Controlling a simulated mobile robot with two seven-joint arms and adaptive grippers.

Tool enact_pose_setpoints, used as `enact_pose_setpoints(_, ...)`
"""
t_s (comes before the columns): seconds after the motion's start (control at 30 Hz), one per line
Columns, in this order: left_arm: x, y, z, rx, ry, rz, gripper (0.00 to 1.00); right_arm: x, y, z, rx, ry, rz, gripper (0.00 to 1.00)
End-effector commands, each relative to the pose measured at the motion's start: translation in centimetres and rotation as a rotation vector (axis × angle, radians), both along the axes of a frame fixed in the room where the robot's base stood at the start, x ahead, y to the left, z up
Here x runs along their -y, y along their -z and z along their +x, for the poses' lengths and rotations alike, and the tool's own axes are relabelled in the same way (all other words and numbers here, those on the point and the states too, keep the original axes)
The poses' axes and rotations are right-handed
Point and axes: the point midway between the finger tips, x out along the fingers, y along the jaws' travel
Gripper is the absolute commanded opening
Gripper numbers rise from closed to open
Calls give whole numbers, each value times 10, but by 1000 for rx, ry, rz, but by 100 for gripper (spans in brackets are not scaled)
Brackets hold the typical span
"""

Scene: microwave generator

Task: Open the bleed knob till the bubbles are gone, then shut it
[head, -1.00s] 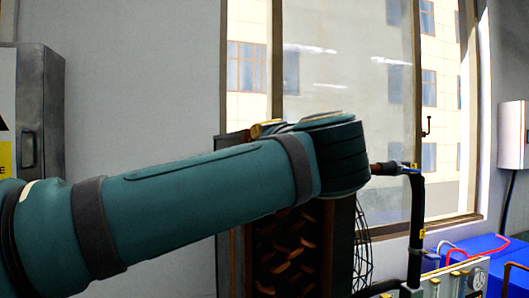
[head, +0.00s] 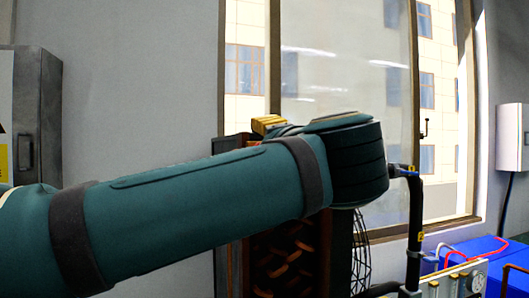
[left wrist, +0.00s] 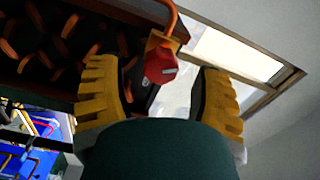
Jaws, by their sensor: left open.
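The red knob (left wrist: 161,66) with a pale mark hangs at the end of an orange pipe in the left wrist view. I take it as the bleed knob. My left gripper (left wrist: 158,78) is open, with one yellow finger on each side of the knob. I see gaps on both sides, wider on the right, and no clear grip. In the head view my teal left arm crosses the picture and hides the knob and most of the gripper. No bubbles can be made out. My right gripper is not in view.
A dark radiator core (head: 287,262) with orange fins stands behind and below my arm. A black pipe (head: 416,215) rises to its right. Blue boxes (head: 487,246) with red wire are at lower right. A grey cabinet (head: 40,120) is at left, a window (head: 345,65) behind.

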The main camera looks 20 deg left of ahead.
Motion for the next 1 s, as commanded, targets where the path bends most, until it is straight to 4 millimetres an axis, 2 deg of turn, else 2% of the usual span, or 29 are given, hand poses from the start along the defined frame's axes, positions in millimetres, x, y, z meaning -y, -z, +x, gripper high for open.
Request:
enact_pose_setpoints(0.2, 27, 0, -38, 2, 6, 0, 65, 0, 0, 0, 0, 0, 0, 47)
enact_pose_setpoints(0.43, 47, 0, -68, 1, 4, 0, 65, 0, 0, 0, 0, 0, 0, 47)
enact_pose_setpoints(0.63, 54, 0, -78, 0, 2, 0, 65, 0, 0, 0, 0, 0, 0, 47)
enact_pose_setpoints(1.0, 54, 0, -79, 0, 2, 0, 65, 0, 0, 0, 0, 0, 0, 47)
